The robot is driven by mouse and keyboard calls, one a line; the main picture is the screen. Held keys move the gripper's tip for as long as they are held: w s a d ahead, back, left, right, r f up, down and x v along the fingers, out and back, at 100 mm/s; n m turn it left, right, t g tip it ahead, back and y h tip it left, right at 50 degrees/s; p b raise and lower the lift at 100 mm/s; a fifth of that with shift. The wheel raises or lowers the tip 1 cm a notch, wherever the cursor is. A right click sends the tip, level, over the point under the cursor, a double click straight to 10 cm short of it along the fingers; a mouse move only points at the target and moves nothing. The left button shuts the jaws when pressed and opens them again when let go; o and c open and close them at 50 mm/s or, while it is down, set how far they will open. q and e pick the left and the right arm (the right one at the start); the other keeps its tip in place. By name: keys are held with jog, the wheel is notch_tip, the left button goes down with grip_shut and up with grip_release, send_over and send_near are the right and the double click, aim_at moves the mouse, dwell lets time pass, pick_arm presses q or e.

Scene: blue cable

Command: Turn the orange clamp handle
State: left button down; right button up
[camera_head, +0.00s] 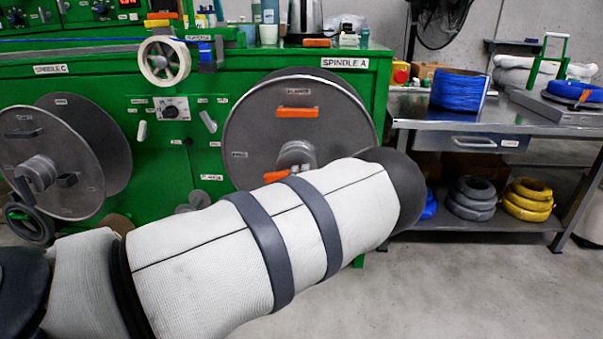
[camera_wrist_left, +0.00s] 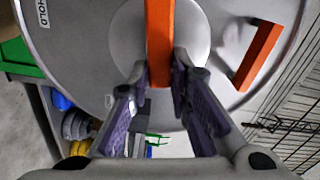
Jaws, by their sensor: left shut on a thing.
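The orange clamp handle (camera_wrist_left: 160,35) stands across the hub of the grey Spindle A reel (camera_wrist_left: 85,50) in the left wrist view. My left gripper (camera_wrist_left: 161,70) is shut on it, with a purple-padded finger on each side of its lower end. In the head view the handle (camera_head: 276,176) shows as a short orange piece beside the hub of the large reel (camera_head: 250,125). My own left arm crosses in front of the reel's lower part there and hides my left gripper. My right gripper is in neither view.
A second orange handle (camera_head: 297,112) sits higher on the reel's face. The green machine (camera_head: 190,80) carries another reel (camera_head: 80,150) at left. A metal table (camera_head: 480,115) with a blue cable coil (camera_head: 460,90) stands at right. The floor in front is clear.

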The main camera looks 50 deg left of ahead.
pick_arm(q)
jog(key=shift+m+b, duration=0.35)
jog(key=shift+m, duration=0.75)
jog(key=shift+a, duration=0.1)
jog(key=c, duration=1.5)
grip_release()
jog(key=shift+f, duration=0.1)
jog(key=v, duration=1.2)
